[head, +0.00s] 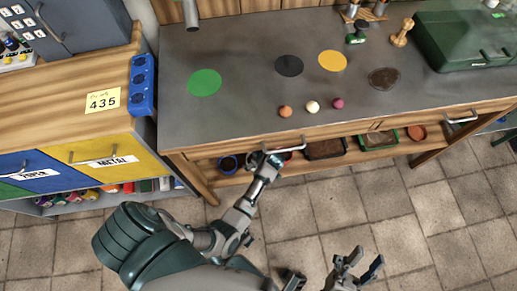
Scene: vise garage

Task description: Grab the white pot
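A small white round object (313,106), which may be the white pot, is on the grey countertop near its front edge. It is between a small orange object (285,111) and a magenta one (338,103). My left gripper (266,160) is below the counter's front edge, at the left end of a metal drawer handle (288,148). It is too small to tell whether it is open or touches the handle. My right gripper (357,268) is low in the picture over the floor, fingers apart and empty, away from the counter.
The workbench (235,115) has green (205,82), black (289,66) and yellow (332,61) discs. A shelf below holds trays and pots, including a terracotta one (417,133). A green case (465,42) stands at right. A wooden cabinet (60,85) is at left. The tiled floor is clear.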

